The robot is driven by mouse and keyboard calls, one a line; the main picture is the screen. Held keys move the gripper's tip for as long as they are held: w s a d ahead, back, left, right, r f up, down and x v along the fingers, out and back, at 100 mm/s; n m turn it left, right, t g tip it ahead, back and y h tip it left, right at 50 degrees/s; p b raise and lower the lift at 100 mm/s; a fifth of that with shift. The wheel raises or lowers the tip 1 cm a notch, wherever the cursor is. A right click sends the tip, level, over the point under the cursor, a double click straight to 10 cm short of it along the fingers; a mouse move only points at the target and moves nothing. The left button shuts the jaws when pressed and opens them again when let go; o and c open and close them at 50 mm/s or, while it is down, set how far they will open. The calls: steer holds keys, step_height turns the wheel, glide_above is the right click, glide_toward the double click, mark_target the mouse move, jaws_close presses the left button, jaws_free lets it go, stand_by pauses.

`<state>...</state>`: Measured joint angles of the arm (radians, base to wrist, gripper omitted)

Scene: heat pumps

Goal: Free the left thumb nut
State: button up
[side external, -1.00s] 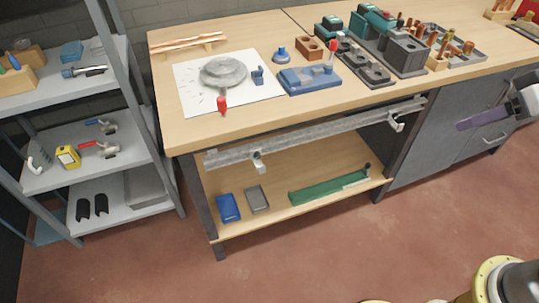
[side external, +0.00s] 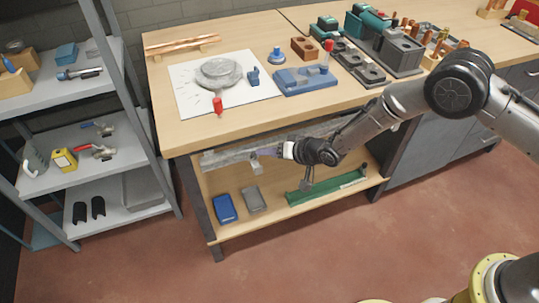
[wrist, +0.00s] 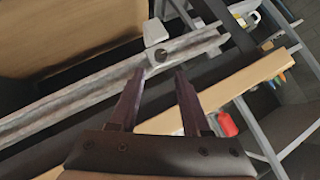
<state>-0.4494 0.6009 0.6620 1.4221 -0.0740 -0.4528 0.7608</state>
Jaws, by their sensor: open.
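A long grey metal rail (side external: 222,159) runs along the front of the bench below its top. The left bracket (side external: 256,165) hangs at the rail's left part. In the wrist view this bracket (wrist: 155,32) is pale, with a small dark round part (wrist: 160,55), which may be the left thumb nut; it is too small to be sure. My gripper (side external: 268,153) is at the rail beside the left bracket. In the wrist view my gripper (wrist: 160,75) is open and empty, its two purple fingers pointing at the bracket, with a gap left before it.
The bench top (side external: 160,108) overhangs the rail, and its edge (wrist: 230,90) passes close to my fingers. A red-handled tool (side external: 218,106) stands near that edge. The lower shelf (side external: 275,218) holds blue, grey and green items. A metal rack (side external: 135,115) stands at left.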

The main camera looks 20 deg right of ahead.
mark_target(254, 156)
steer(key=shift+s+x, duration=0.25)
steer(key=shift+x, duration=2.75)
steer(key=shift+w+a, duration=0.1)
jaws_close()
